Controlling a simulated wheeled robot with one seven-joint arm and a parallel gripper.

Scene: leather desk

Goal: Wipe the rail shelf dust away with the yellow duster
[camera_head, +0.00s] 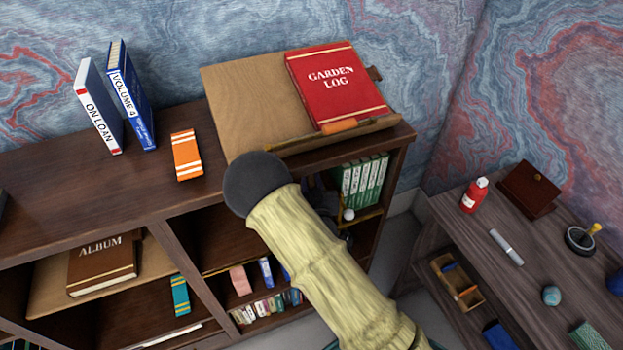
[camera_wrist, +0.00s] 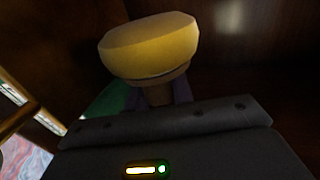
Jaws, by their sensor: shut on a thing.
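The yellow duster (camera_wrist: 148,45) fills the upper middle of the wrist view, with its head out in front of my gripper (camera_wrist: 158,96). My gripper is shut on the duster's short brown handle, and its dark body covers the bottom of that view. In the head view my arm reaches into the right part of the bookcase, hiding the duster and most of the gripper. A gold rail (camera_head: 368,214) runs along the front of a shelf there, probably the rail shelf. I cannot make out dust in either view.
Green books (camera_head: 363,182) and a small white ball (camera_head: 348,214) are on the shelf beside my arm. Small books (camera_head: 262,308) stand lower left. A red Garden Log (camera_head: 334,83) rests on a sloped stand above. A side desk (camera_head: 535,275) is at right.

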